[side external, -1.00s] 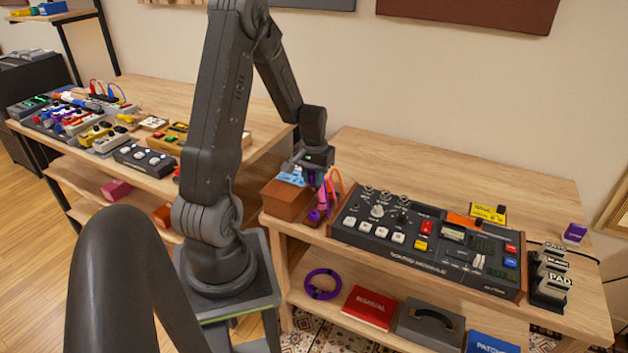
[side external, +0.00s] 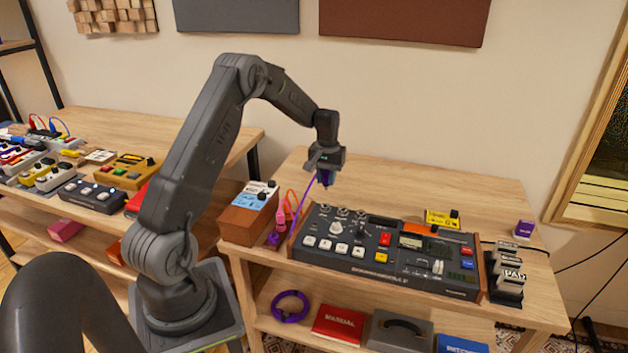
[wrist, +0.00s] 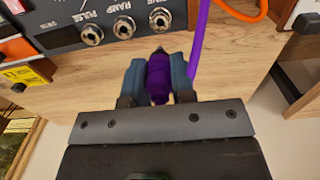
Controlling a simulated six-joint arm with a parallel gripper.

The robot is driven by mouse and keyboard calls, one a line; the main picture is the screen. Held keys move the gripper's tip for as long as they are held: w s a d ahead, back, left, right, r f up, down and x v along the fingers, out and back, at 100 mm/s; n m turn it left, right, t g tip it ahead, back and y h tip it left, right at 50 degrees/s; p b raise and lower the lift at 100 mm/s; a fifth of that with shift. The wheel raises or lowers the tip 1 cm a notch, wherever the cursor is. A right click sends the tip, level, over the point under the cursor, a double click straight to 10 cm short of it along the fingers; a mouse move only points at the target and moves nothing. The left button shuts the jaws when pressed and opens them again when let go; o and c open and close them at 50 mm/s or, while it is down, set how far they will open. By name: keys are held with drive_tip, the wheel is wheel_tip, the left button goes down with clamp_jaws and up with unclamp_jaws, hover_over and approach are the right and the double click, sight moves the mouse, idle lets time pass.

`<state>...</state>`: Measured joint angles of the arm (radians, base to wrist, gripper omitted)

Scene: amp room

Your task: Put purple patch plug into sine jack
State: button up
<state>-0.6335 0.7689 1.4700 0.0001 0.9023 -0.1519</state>
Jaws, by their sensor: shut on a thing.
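My gripper (side external: 325,166) is shut on the purple patch plug (wrist: 158,77), which shows between the two blue-grey fingers in the wrist view. In the side external view the purple plug (side external: 325,178) hangs below the gripper, above the back left of the synth module (side external: 385,257). A purple cable (wrist: 200,40) runs from it toward the left end of the bench. In the wrist view the plug's tip points toward a row of jacks: PULSE (wrist: 92,35), RAMP (wrist: 124,27) and a third jack (wrist: 160,19) whose label is mostly cut off. The plug is apart from them.

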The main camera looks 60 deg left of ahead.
sight(326, 185)
drive_tip(key=shift+f, duration=2.1)
drive_tip(key=shift+f, duration=1.45)
idle(1.1)
drive_tip(key=o, duration=1.4)
drive_tip(key=shift+r, duration=0.1)
drive_tip(key=shift+r, duration=3.45)
